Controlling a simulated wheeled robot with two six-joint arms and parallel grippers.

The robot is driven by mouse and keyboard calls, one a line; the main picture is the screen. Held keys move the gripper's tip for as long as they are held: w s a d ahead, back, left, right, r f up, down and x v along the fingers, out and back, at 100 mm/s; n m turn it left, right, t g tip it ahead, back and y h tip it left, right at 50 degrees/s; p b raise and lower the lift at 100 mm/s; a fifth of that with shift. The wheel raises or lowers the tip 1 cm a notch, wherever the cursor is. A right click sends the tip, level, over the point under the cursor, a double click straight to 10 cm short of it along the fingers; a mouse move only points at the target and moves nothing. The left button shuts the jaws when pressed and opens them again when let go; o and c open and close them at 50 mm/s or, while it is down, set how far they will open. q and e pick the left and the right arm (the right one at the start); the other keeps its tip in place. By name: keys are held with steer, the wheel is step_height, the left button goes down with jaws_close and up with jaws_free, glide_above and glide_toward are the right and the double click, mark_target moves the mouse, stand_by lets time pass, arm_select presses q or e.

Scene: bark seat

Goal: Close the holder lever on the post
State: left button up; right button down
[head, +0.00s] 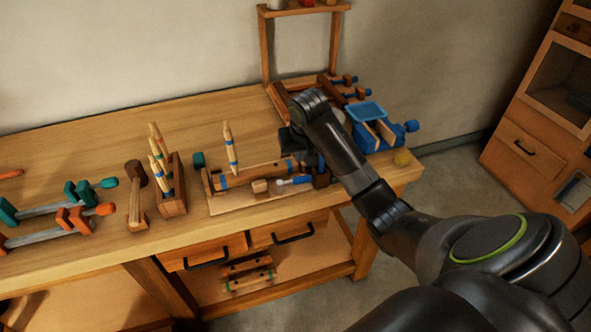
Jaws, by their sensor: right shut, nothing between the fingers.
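My right arm comes in from the lower right, and my right gripper (299,153) is low over the bench at the right end of a wooden fixture (247,202). The gripper is shut and empty. The fixture has wooden bars with blue bands and a blue-handled tool (296,181) on its front. A dark brown upright piece (321,179) stands at its right end, partly behind my arm. I cannot tell which part is the holder lever or the post, or whether they touch the gripper. My left gripper is not in view.
A light, blue-banded stick (230,149) stands at the fixture. Left are a block of upright sticks (173,197), a mallet (136,201) and clamps (57,207). A blue vise (372,127) stands right of my arm. The bench's back left (85,145) is clear.

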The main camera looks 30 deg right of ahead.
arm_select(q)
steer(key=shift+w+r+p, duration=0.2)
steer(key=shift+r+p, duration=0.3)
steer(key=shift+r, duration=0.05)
arm_select(e)
steer(key=x, duration=1)
